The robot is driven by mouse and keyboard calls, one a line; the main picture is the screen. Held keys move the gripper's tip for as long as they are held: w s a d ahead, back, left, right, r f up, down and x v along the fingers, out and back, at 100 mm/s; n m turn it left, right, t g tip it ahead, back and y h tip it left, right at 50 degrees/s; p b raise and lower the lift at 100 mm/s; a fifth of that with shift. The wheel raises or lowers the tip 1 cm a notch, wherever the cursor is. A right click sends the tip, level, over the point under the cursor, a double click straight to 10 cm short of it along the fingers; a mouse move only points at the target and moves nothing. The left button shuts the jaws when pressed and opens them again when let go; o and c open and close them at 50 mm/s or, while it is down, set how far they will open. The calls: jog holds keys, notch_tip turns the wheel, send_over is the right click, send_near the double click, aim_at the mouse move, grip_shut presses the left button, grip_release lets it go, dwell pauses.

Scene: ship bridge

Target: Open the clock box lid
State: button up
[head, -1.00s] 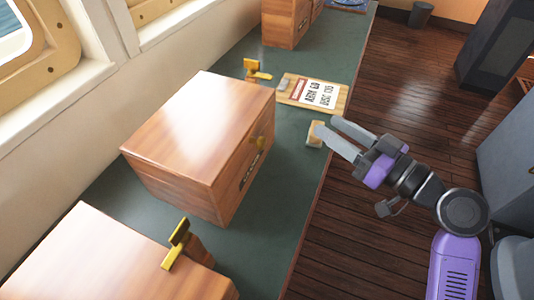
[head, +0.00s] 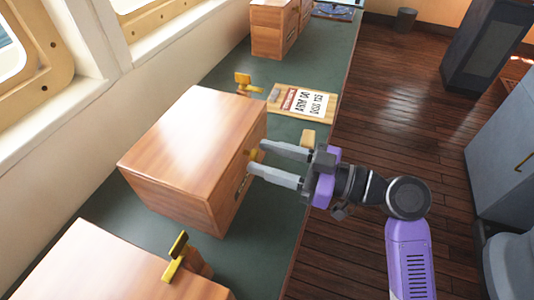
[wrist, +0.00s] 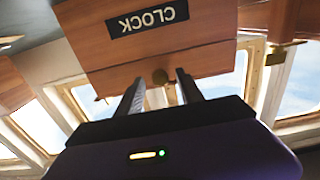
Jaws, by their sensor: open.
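The clock box (head: 180,160) is a wooden box on the green counter, with its lid (head: 195,122) closed. A small brass knob (head: 252,154) is on its front, above a dark label. In the wrist view the box front shows the label "CLOCK" (wrist: 147,20), upside down, with the brass knob (wrist: 160,76) beside it. My gripper (head: 252,158) is open, its two fingers pointing at the box front on either side of the knob. In the wrist view the knob appears between the fingertips (wrist: 158,80); I cannot tell whether they touch anything.
The green counter (head: 270,250) runs along the windows. Another wooden box (head: 110,270) with a brass piece (head: 177,257) stands nearer, and another box (head: 272,30) farther back. A clipboard with a printed sheet (head: 302,102) lies beyond the clock box. Dark wooden floor (head: 400,110) is open at right.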

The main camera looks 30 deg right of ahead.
jog(key=shift+w+a, duration=0.1)
jog(key=shift+w, duration=0.05)
grip_shut()
dwell(1.4)
